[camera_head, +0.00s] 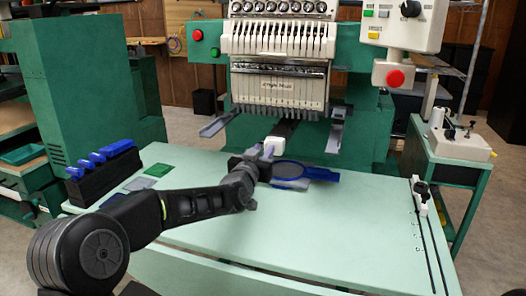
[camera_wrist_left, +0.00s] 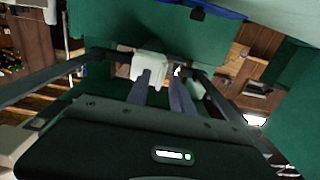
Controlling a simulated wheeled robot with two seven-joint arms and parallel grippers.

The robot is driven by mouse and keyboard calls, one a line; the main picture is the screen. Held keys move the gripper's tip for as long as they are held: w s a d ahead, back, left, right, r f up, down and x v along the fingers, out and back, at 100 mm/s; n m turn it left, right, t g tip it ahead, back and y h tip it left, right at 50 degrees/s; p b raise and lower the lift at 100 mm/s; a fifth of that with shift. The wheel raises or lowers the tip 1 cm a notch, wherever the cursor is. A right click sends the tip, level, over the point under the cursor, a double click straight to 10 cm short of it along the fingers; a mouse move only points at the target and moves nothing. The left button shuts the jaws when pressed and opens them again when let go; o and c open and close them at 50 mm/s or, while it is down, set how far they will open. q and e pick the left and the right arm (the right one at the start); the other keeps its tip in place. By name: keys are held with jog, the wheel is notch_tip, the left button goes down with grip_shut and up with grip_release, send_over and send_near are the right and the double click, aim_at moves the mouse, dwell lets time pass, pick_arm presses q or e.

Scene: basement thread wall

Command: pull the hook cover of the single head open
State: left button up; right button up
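The white block-shaped hook cover (camera_head: 274,143) sits at the end of the dark arm under the single sewing head (camera_head: 280,85). My left gripper (camera_head: 268,152) reaches across the table to just in front of it. In the left wrist view the white cover (camera_wrist_left: 149,62) lies beyond the fingertips (camera_wrist_left: 162,76). The two fingers are apart with a gap between them. The left finger overlaps the cover in the picture; I cannot tell whether it touches. My right gripper is in neither view.
A blue hoop (camera_head: 305,172) lies on the pale green table (camera_head: 340,225) right beside my gripper. A black rack (camera_head: 105,178) with blue items stands at the left. Grey bracket arms (camera_head: 220,123) flank the head. The table's front right is mostly clear.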

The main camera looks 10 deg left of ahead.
pick_arm(q)
jog(key=shift+c, duration=0.5)
grip_shut()
dwell(0.9)
